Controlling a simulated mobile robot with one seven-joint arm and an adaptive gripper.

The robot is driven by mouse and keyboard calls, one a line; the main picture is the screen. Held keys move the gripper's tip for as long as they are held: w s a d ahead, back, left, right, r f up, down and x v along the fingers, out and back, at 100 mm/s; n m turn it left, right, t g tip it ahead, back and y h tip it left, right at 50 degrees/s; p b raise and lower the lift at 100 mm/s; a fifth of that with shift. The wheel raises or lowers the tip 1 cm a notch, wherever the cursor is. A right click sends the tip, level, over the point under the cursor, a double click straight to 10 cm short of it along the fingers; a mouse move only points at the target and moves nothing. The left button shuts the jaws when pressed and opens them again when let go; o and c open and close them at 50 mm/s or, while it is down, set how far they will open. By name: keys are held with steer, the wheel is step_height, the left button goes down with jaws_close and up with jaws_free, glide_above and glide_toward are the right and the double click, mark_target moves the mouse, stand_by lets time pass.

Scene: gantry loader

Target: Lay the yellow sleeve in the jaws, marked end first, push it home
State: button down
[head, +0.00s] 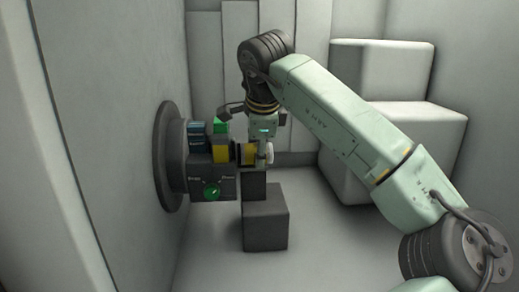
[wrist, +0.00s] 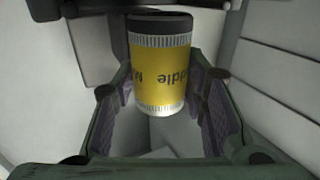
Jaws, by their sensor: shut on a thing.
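The yellow sleeve (wrist: 160,75) stands between the two fingers of my gripper (head: 262,150), which is shut on it. In the wrist view it has a black band at its upper end, pale ribbed rings, and upside-down lettering that partly reads "Middle". In the head view the sleeve (head: 247,153) lies roughly level, with a pale end to the right. Its left end is close to the dark jaw fixture (head: 200,171) on the left wall; I cannot tell whether it touches. The fixture bears blue, green and yellow blocks. Which end is the marked one is unclear.
A round dark flange (head: 170,156) carries the fixture. A green knob (head: 212,190) with small labels is on the fixture's front. A dark grey block (head: 265,230) stands below my gripper. Large pale blocks (head: 385,140) stand behind my arm. Floor is clear right of the dark block.

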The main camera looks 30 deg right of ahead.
mark_target(239, 147)
steer(key=shift+w+a, duration=0.35)
steer(key=shift+a, duration=0.35)
steer(key=shift+w+a, duration=0.3)
steer(key=shift+a, duration=0.4)
steer(key=shift+w+a, duration=0.35)
steer(key=shift+a, duration=0.35)
stand_by(0.3)
steer(key=c, duration=0.9)
jaws_free()
